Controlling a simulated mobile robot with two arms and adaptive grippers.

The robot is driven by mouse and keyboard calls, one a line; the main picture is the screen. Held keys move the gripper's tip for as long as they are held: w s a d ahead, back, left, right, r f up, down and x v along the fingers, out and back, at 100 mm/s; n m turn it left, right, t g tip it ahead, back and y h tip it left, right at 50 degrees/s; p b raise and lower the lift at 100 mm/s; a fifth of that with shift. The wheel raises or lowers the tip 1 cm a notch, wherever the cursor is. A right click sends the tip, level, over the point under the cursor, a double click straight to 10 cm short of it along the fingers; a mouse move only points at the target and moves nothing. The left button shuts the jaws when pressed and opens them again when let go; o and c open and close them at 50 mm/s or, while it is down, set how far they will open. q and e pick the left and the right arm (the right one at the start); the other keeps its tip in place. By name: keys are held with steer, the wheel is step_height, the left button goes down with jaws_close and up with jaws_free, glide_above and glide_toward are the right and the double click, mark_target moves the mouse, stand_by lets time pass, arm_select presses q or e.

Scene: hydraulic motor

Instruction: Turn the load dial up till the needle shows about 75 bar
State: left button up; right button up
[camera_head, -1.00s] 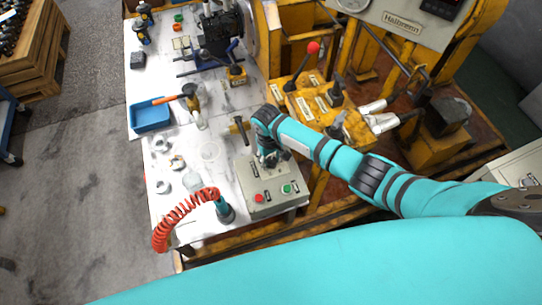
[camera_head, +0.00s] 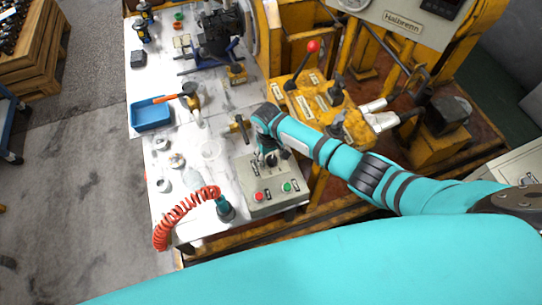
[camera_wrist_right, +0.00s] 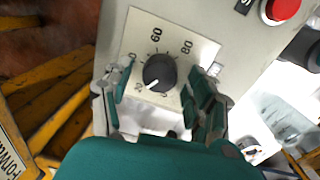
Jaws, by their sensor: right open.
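The load dial (camera_wrist_right: 160,73) is a dark round knob on a white scale plate, seen in the right wrist view. Its white pointer line points down and left, towards the low end of the scale; 60 and 80 are readable above it. My right gripper (camera_head: 269,155) is open over the grey control box (camera_head: 262,209). In the wrist view its fingers stand on either side of the knob, apparently apart from it. The pressure gauge (camera_head: 353,4) is cut off at the top of the head view, and its needle cannot be read. My left gripper is not in view.
A red button (camera_head: 259,196) and a green button (camera_head: 287,187) sit on the control box's front. A red coiled hose (camera_head: 180,212) lies to its left. A blue tray (camera_head: 150,116) and small parts are on the white table. A yellow lever console (camera_head: 313,100) stands behind.

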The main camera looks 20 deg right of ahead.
mark_target(269, 159)
step_height(269, 159, up, 12)
steer(key=shift+a, duration=0.35)
stand_by(0.5)
steer(key=s+a+f+n+t+y, duration=0.1)
steer(key=s+a+f+y, duration=0.15)
steer(key=s, duration=1.05)
steer(key=s+d+r+t+h, duration=0.1)
steer(key=s+d+r, duration=0.2)
steer(key=s+d, duration=0.25)
steer(key=s+d+r+t+h, duration=0.1)
steer(key=s+d+r+t, duration=0.2)
steer(key=s, duration=0.4)
step_height(269, 159, down, 33)
steer(key=s+g+b, duration=0.2)
steer(key=g+b, duration=0.1)
steer(key=b, duration=0.1)
steer(key=s+d+f+g+b, duration=0.1)
steer(key=s+d+f+b, duration=0.1)
steer(key=s+f, duration=1.4)
steer(key=shift+d+f+b, duration=0.25)
steer(key=shift+d+b, duration=0.05)
steer(key=shift+d, duration=0.4)
